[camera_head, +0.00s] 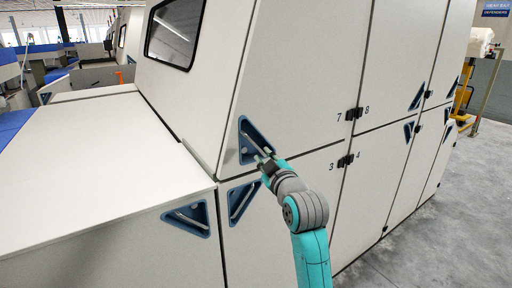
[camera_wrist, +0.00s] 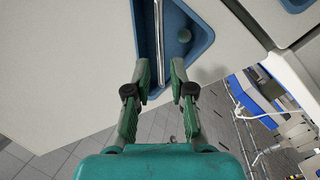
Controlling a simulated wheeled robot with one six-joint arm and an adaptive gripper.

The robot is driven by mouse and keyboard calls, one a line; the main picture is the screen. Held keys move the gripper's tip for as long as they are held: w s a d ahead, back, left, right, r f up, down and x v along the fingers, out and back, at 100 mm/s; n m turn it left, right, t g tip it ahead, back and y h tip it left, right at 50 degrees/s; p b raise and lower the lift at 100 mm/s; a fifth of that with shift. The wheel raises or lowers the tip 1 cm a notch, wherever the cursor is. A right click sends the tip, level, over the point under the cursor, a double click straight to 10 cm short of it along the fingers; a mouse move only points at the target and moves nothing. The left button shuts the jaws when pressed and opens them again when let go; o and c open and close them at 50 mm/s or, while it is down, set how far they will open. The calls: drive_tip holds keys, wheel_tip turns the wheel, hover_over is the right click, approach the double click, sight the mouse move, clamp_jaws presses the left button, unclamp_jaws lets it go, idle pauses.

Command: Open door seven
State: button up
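Door seven (camera_head: 300,75) is the large off-white upper panel marked 7, and it looks shut. Its handle is a slim metal bar in a blue triangular recess (camera_head: 246,150) at the door's lower left corner. My gripper (camera_head: 263,156) is at the lower part of this recess. In the wrist view, my gripper (camera_wrist: 160,72) is open, with one finger on each side of the metal bar (camera_wrist: 158,35). The fingers look apart from the bar. The blue recess (camera_wrist: 196,25) shows behind them. Whether the fingertips reach into the recess is unclear.
Door three (camera_head: 285,200) lies just below, with its own recessed handle (camera_head: 242,200). Black hinges (camera_head: 353,114) sit by the numbers at right. A low off-white cabinet (camera_head: 95,160) stands at left. Grey floor (camera_head: 440,220) is free at right.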

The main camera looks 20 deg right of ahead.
sight(257, 147)
drive_tip(key=w, duration=0.8)
drive_tip(key=shift+a, duration=0.3)
clamp_jaws()
